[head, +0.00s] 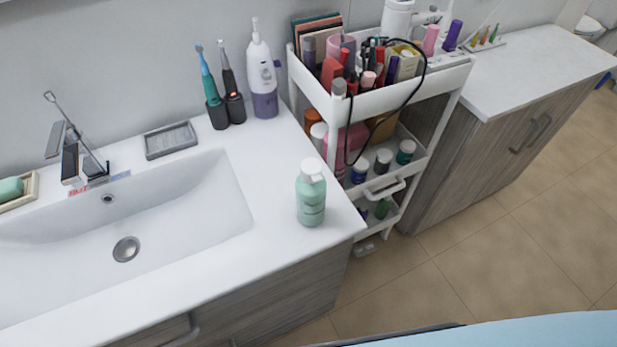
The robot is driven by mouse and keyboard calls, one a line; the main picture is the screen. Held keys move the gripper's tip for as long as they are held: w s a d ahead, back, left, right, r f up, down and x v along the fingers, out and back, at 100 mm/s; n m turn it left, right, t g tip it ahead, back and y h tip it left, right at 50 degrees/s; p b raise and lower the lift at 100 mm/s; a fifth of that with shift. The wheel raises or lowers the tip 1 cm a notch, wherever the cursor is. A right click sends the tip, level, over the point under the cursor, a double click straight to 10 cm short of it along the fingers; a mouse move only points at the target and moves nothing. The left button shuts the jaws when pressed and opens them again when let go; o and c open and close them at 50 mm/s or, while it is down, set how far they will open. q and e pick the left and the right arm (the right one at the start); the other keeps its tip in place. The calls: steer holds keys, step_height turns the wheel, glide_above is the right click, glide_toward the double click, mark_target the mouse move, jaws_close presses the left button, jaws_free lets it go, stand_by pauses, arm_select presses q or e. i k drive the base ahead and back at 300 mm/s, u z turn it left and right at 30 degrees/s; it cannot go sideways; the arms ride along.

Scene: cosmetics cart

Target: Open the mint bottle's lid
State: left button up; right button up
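The mint bottle (311,200) stands upright on the right end of the white sink counter, near its front corner. Its body is mint green with small print on the front. Its white lid (311,168) is on top of the bottle and looks closed. Neither of my grippers shows in the head view. Nothing touches the bottle.
A white cart (404,95) packed with cosmetics stands right of the counter. The sink basin (170,225) is to the left. A purple-white oral irrigator (262,75), electric toothbrushes (232,90) and a grey soap dish (170,139) stand behind. Counter around the bottle is clear.

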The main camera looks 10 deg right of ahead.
mark_target(310, 168)
steer(key=z, duration=0.05)
steer(key=k, duration=0.5)
steer(key=z, duration=0.9)
steer(key=k, duration=0.75)
steer(key=u, duration=0.85)
steer(key=i, duration=0.55)
steer(key=u, duration=0.05)
